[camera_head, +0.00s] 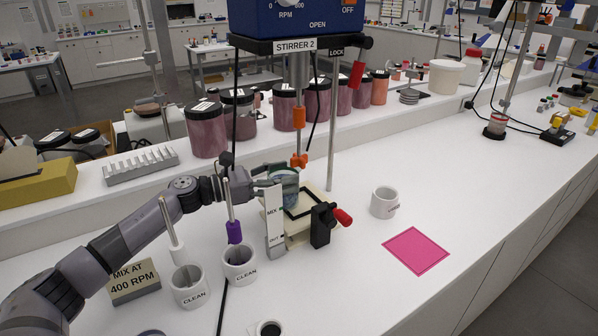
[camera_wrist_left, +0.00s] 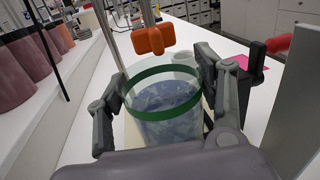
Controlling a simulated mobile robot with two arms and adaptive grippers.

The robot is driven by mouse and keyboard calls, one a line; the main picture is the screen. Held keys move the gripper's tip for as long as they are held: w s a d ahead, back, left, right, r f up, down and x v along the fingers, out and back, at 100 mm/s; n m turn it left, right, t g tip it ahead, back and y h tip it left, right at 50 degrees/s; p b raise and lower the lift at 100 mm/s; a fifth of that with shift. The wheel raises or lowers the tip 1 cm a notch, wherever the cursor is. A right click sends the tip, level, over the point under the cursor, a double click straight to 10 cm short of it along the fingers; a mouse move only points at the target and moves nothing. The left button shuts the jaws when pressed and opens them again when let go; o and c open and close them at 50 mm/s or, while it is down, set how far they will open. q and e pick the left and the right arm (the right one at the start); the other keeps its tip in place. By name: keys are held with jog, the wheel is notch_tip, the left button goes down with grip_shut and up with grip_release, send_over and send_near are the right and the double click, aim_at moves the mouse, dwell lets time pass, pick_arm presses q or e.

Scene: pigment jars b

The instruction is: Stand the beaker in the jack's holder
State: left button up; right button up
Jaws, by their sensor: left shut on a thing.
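The clear beaker (camera_head: 287,187) has bluish contents and, in the left wrist view, a green band (camera_wrist_left: 165,74) near its rim. My left gripper (camera_head: 271,181) is shut on it, with a finger on either side in the left wrist view (camera_wrist_left: 163,88). The beaker looks upright. I cannot tell whether the beaker's base touches the holder. The orange stirrer paddle (camera_head: 298,160) hangs just above the beaker's rim. My right gripper is not in view.
The stirrer (camera_head: 294,48) and its rod (camera_head: 334,130) stand behind the jack. A MIX/OUT plate (camera_head: 274,218) stands at its left. Two CLEAN cups (camera_head: 240,266) stand in front, left. A white mug (camera_head: 384,203) and pink mat (camera_head: 415,250) lie right, with free counter around them.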

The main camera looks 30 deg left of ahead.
aim_at(297, 169)
pick_arm(q)
jog(key=shift+w+d+r, duration=0.15)
jog(key=shift+w+d, duration=0.05)
jog(key=shift+w, duration=0.05)
jog(key=shift+w+d+r, duration=0.1)
jog(key=shift+w+d, duration=0.15)
jog(key=p+x, duration=0.1)
jog(key=x, duration=0.1)
jog(key=shift+w+d+r, duration=0.15)
jog(key=shift+w+d, duration=0.05)
jog(key=shift+w, duration=0.05)
jog(key=shift+w+d+f+p, duration=0.1)
jog(key=shift+d+f+p, duration=0.05)
jog(key=shift+f+p, duration=0.4)
jog(key=shift+f, duration=0.35)
jog(key=shift+f+b, duration=0.25)
jog(key=shift+b, duration=0.2)
jog(key=o, duration=1.2)
jog(key=shift+c, duration=0.2)
jog(key=o, duration=0.3)
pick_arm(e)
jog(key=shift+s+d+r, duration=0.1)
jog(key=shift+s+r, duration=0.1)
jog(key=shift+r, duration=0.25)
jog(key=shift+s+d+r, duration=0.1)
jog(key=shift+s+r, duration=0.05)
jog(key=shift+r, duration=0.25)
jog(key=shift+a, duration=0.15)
